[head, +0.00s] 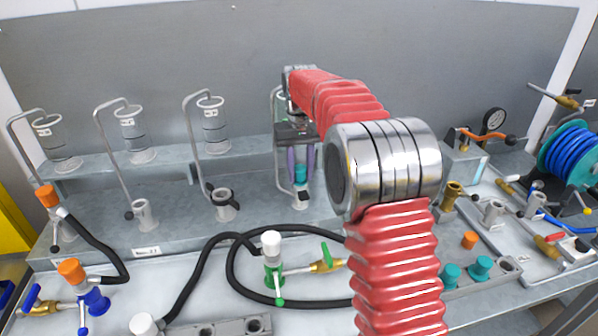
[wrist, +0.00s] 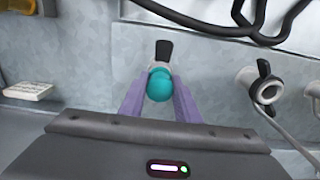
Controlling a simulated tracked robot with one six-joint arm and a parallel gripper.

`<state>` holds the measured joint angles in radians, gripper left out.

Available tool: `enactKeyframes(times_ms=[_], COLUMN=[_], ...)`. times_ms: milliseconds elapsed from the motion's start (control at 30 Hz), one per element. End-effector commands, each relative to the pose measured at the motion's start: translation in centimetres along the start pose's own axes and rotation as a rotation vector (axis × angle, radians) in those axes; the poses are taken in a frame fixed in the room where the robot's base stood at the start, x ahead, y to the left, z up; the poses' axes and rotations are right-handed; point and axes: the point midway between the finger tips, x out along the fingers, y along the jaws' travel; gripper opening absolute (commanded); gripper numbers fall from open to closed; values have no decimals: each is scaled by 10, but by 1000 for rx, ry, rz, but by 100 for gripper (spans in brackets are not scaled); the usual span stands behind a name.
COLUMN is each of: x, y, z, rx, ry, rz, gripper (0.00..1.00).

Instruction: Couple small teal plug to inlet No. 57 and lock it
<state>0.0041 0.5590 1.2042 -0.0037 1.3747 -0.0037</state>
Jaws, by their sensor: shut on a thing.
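The small teal plug (head: 301,174) is between the purple fingers of my gripper (head: 301,166), behind my red arm in the head view. In the wrist view the teal plug (wrist: 159,86) shows end-on as a round knob, with the gripper (wrist: 158,98) shut on it from both sides. Below the plug is a pale inlet (head: 299,201) on the grey bench. The inlet's black lever (wrist: 163,50) points up the picture in the wrist view. The plug covers the inlet's mouth, so I cannot tell whether it is seated. No inlet number is readable.
A neighbouring inlet (wrist: 268,91) with a black lever stands to the right in the wrist view. Glass cylinders (head: 212,126) with bent pipes line the back shelf. Black hoses (head: 205,262) lie across the front. Other teal plugs (head: 480,268) stand on a rack at right.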

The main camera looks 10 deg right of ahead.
Motion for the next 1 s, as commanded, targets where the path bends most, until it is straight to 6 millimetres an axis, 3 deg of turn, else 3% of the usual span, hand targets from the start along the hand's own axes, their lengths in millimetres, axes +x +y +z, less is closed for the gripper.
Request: enactKeyframes(times_ms=[67, 100, 400, 1000], x=[4, 4, 3, -3], y=[0, 0, 0, 0], z=[1, 1, 1, 0], rx=[0, 0, 0, 0], ry=[-7, -8, -5, -2], rz=[0, 0, 0, 0], gripper=[8, 31, 51, 52])
